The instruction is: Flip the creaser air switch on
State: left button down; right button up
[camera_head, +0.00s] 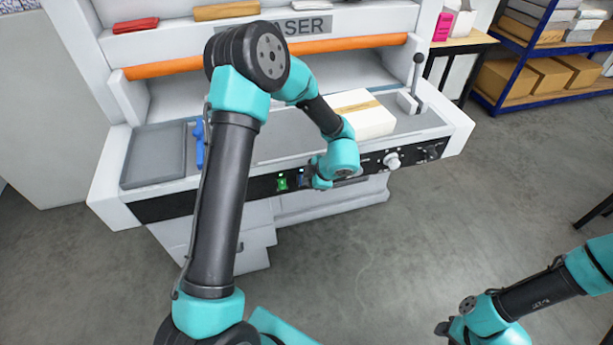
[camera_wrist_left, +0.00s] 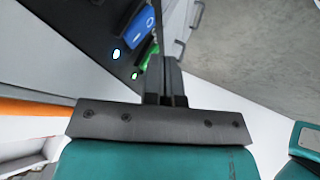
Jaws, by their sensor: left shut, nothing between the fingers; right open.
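The creaser's dark front panel (camera_head: 262,186) carries a green rocker switch (camera_head: 282,183) and, to its right, a blue switch (camera_head: 302,178) partly covered by my left gripper (camera_head: 311,182). In the left wrist view, the blue switch (camera_wrist_left: 138,27) shows a white ring mark, and the green switch (camera_wrist_left: 148,56) is partly hidden by the shut, empty fingers (camera_wrist_left: 171,62). A small lit lamp sits beside each switch. The fingertips are close to the panel; I cannot tell whether they touch a switch. My right gripper (camera_head: 443,328) is open, low at the right, away from the machine.
A white knob (camera_head: 391,160) and a black knob (camera_head: 431,153) are further right on the panel. A white box (camera_head: 362,116) and a lever (camera_head: 416,75) stand on the worktop. A blue handle (camera_head: 199,145) is at the left. The floor in front is clear.

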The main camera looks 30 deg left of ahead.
pick_arm(q)
jog(key=a+v, duration=0.1)
jog(key=v, duration=0.9)
jog(key=shift+w+r, duration=0.4)
jog(key=shift+r, duration=0.2)
jog(key=shift+f, duration=0.1)
jog(key=s+a+f+m+t+h, duration=0.1)
jog(key=a+f+m+t+h, duration=0.15)
jog(key=f+m, duration=0.45)
jog(key=s+a+f+m+t+h, duration=0.15)
jog(key=f+m+t, duration=0.3)
jog(key=f, duration=0.45)
jog(key=s+d+f+m+g+h, duration=0.3)
jog(key=s+m, duration=0.3)
jog(key=s, duration=0.2)
jog(key=s+d+f+m+g+h, duration=0.3)
jog(key=s+d+f+m+h, duration=0.1)
jog(key=s, duration=0.4)
notch_tip(320, 180, down, 2)
jog(key=shift+d+f+m, duration=0.1)
jog(key=shift+d+m, duration=0.5)
jog(key=shift+m, duration=0.45)
